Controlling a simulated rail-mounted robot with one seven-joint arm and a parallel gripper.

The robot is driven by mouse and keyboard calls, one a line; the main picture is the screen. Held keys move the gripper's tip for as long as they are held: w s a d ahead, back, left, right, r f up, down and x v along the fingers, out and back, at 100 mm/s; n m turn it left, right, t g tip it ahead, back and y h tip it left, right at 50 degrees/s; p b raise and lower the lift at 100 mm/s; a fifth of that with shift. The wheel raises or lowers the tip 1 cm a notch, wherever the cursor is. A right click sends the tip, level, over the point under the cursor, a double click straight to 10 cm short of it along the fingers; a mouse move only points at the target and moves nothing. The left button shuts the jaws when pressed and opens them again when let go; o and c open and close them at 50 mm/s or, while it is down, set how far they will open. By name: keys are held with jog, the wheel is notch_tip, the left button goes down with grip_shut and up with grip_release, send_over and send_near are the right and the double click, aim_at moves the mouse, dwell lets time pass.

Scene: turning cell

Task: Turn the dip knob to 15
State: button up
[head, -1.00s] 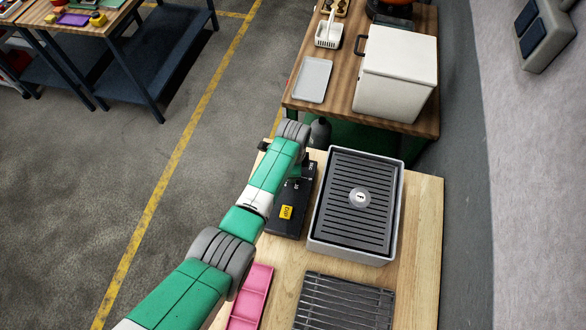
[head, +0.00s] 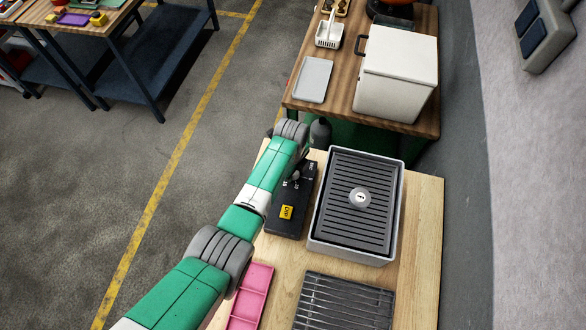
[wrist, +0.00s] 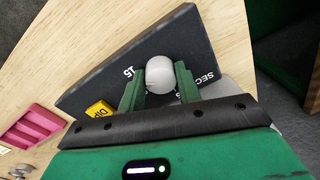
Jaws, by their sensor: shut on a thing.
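The dip panel is a dark box with a yellow DIP label (head: 286,212) on the wooden table; in the wrist view its black face (wrist: 95,75) shows the white marks 15 and SEC. The dip knob (wrist: 160,73) is a rounded light grey knob. My gripper (wrist: 159,82) has its two green fingers on either side of the knob and is shut on it. The knob's pointer and its setting cannot be made out. In the head view my arm hides part of the panel, and the knob is not clear there.
A grey bin with a slatted dark lid (head: 354,205) stands right of the panel. A pink tray (head: 252,290) and a wire rack (head: 343,303) lie nearer. A white box (head: 398,75) stands on the table behind.

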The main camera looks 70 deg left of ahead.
jog(key=shift+r, duration=0.1)
dwell(0.3)
jog(key=o, duration=1)
jog(key=shift+c, duration=0.2)
notch_tip(320, 180, up, 8)
jog(key=shift+s+d+f+p, duration=0.1)
jog(key=shift+f+p, duration=0.05)
jog(key=shift+p, duration=0.4)
